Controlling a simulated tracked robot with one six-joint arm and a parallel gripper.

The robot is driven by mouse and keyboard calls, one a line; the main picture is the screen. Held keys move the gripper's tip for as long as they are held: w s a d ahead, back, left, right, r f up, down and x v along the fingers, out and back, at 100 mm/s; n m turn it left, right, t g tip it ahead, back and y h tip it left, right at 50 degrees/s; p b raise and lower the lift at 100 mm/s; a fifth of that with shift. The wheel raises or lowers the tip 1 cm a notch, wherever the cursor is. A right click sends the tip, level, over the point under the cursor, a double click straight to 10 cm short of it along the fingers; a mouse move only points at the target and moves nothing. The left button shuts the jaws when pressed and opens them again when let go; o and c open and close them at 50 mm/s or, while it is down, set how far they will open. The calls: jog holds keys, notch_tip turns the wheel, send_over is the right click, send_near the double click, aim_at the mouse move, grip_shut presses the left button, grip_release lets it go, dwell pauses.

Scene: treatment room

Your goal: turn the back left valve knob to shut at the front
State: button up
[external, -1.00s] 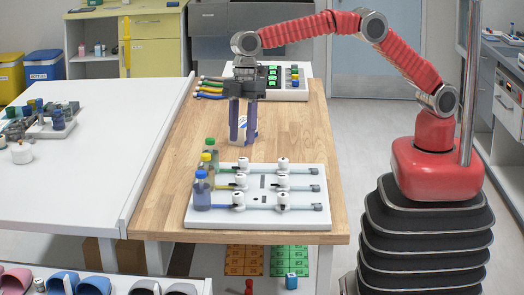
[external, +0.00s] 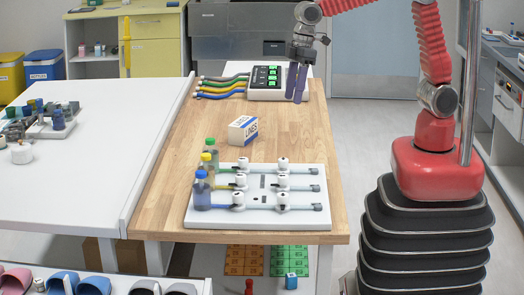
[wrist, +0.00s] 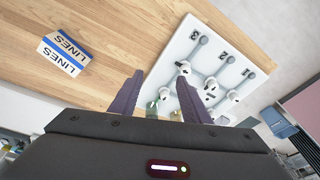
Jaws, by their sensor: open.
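The white valve board (external: 215,221) lies at the near end of the wooden table, with three rows of two white knobs and coloured bottles at the left. The back left valve knob (external: 244,163) sits beside the green-capped bottle (external: 211,150); its setting is too small to read. My gripper (external: 295,98) is open and empty, raised near the far right of the table, well apart from the board. In the wrist view the board (wrist: 178,53) shows at upper right beyond the spread fingers (wrist: 155,95), which partly hide its near side. I cannot tell which knob there is the back left one.
A white and blue box marked LINES (external: 243,131) lies behind the board. A panel with green displays (external: 264,88) and coloured hoses (external: 222,88) stands at the table's far end. The wood between box and panel is clear. A white table (external: 85,180) adjoins at left.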

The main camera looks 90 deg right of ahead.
jog(key=shift+s+d+r+m+t+h, duration=0.7)
jog(key=shift+s+d+m+t, duration=1.05)
jog(key=shift+s+d, duration=6.15)
jog(key=w+r+n+t+h, duration=0.1)
jog(key=w+r+t, duration=0.15)
jog(key=w, duration=0.45)
jog(key=w+r+t, duration=0.2)
jog(key=w+r, duration=0.2)
jog(key=w, duration=0.4)
jog(key=w+a+n+t+y, duration=0.3)
jog(key=w+a+n+y, duration=0.15)
jog(key=w+a, duration=0.9)
jog(key=w+a+f+n+g+y, duration=0.2)
jog(key=a+f+n+g+y, duration=0.15)
jog(key=a+f, duration=0.5)
jog(key=w+a+f+n+g+y, duration=0.25)
jog(key=a+f+y, duration=0.2)
jog(key=a, duration=0.65)
jog(key=s+a+f+n+g, duration=0.1)
jog(key=a+f, duration=0.1)
jog(key=s+a+f+n+g+y, duration=0.1)
jog(key=s+f, duration=0.1)
jog(key=f, duration=0.1)
jog(key=s+a+f+n+g, duration=0.1)
jog(key=a+f+g, duration=0.1)
jog(key=shift+s+a+f+y, duration=0.35)
jog(key=shift+s+f, duration=0.05)
